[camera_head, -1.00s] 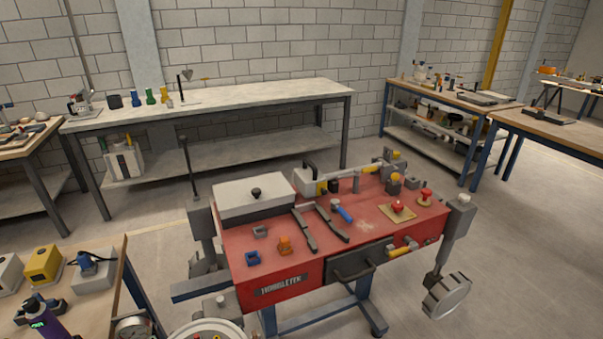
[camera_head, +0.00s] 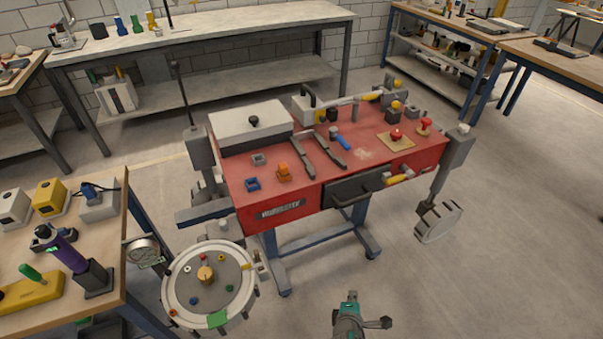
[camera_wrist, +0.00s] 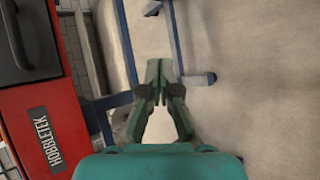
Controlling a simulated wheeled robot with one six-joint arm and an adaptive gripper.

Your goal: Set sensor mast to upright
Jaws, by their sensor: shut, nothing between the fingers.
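A thin dark rod with a knob on top (camera_head: 180,92), probably the sensor mast, rises from a grey block (camera_head: 198,147) on the left side of the red cart. It leans slightly left in the head view. The red cart (camera_head: 388,148) shows its front and left end. My gripper (camera_head: 351,297) is low in front of the cart, well away from the rod. In the wrist view my gripper (camera_wrist: 157,70) has its green fingers together, with nothing between them. The rod is not in the wrist view; the cart's red front (camera_wrist: 40,110) is at left.
A round dial plate (camera_head: 180,285) with coloured knobs stands at the cart's front left. A wooden bench (camera_head: 105,240) with several devices is at left. Floor right of my gripper is clear.

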